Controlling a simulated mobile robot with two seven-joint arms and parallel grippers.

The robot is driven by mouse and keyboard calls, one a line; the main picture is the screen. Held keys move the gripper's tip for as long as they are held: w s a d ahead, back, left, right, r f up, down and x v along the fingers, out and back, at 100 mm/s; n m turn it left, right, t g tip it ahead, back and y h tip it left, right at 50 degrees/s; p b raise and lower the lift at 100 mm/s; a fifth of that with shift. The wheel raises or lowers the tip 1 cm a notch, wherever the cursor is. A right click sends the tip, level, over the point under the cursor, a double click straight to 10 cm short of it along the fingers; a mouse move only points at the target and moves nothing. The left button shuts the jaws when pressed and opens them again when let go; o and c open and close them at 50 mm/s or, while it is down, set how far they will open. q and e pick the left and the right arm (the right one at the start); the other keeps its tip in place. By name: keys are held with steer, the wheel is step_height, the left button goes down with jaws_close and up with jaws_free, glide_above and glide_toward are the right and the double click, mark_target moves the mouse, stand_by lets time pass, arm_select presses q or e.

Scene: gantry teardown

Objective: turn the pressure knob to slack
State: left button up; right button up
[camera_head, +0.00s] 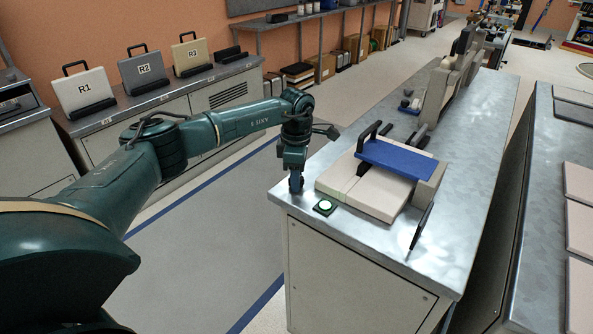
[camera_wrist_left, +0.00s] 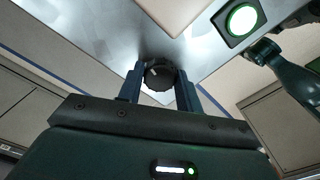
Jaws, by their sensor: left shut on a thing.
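The pressure knob (camera_wrist_left: 159,75) is a round black knob with a pale pointer mark, on the metal bench top (camera_head: 458,165). In the left wrist view it sits between the two blue fingers of my left gripper (camera_wrist_left: 160,88), which is shut on it. In the head view my left gripper (camera_head: 296,184) points down at the bench's near left corner and hides the knob. My right gripper does not show in the head view.
A lit green-white button (camera_head: 325,207) is close to the right of the gripper; it also shows in the left wrist view (camera_wrist_left: 242,20). A cream block fixture (camera_head: 370,190) with a blue bar (camera_head: 398,158) stands behind. Panels R1 (camera_head: 86,92), R2 and R3 stand on the left cabinets.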

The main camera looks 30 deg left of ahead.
arm_select(q)
steer(key=shift+r+n, duration=0.15)
steer(key=shift+n, duration=0.35)
steer(key=n+p, duration=0.1)
steer(key=n, duration=0.1)
steer(key=shift+n+p, duration=0.3)
steer(key=shift+n, duration=0.1)
steer(key=n+p, duration=0.2)
steer(key=n, duration=0.4)
steer(key=shift+p, duration=0.3)
steer(key=n+p, duration=0.1)
steer(key=n, duration=0.2)
steer(key=shift+a, duration=0.1)
steer(key=n+p, duration=0.2)
steer(key=n, duration=0.2)
steer(key=shift+n+p, duration=0.6)
steer(key=shift+n, duration=0.9)
steer(key=shift+n+p, duration=0.45)
steer(key=shift+n, duration=0.05)
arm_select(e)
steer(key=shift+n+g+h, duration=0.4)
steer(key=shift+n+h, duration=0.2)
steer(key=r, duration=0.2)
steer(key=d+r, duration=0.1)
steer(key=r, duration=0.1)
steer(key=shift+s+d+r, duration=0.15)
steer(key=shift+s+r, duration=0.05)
